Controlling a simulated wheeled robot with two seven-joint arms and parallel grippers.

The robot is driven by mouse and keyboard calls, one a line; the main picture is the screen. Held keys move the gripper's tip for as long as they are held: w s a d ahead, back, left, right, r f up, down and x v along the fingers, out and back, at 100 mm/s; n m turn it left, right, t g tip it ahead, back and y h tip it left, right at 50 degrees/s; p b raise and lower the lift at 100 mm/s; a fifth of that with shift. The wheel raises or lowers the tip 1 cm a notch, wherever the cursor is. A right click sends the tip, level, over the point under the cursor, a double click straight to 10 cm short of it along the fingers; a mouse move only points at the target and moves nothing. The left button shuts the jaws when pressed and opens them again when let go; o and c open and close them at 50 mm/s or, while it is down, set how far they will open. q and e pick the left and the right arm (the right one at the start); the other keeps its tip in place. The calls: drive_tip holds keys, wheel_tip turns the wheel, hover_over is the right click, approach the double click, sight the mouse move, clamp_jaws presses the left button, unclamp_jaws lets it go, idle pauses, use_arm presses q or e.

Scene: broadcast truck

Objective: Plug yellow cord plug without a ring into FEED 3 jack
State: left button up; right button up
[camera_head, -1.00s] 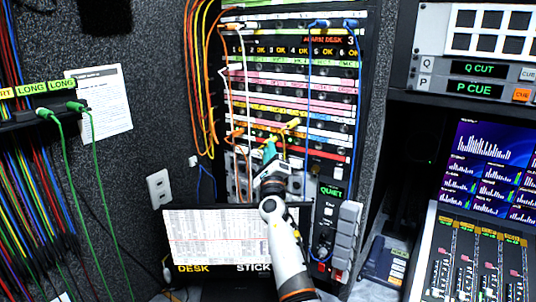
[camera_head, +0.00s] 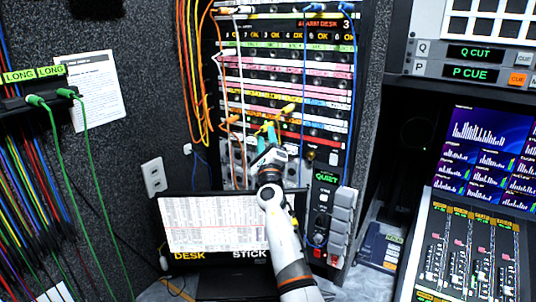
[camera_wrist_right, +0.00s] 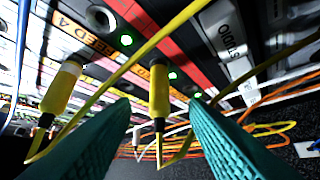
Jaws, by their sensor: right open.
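In the right wrist view, a yellow plug (camera_wrist_right: 159,92) sits in a jack of the panel, its cord bending away at its lower end. I see no clear ring on it. Another yellow plug (camera_wrist_right: 62,88), with a pale band near its top, is seated further left. My right gripper (camera_wrist_right: 160,125) is open, its teal fingers on either side of the middle plug's lower part, with gaps to it. In the head view my right gripper (camera_head: 265,133) is at the panel, just below a yellow plug (camera_head: 288,109). The FEED 3 label is not readable. My left gripper is not in view.
A jack panel (camera_head: 290,75) has several label strips, with orange, white and blue cords hanging across it. A yellow cord (camera_wrist_right: 130,72) runs diagonally over the panel close to my fingers. A monitor (camera_head: 212,225) stands below, and a console (camera_head: 470,250) is at the right.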

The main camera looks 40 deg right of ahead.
drive_tip(key=v, duration=1.1)
drive_tip(key=shift+b, duration=0.45)
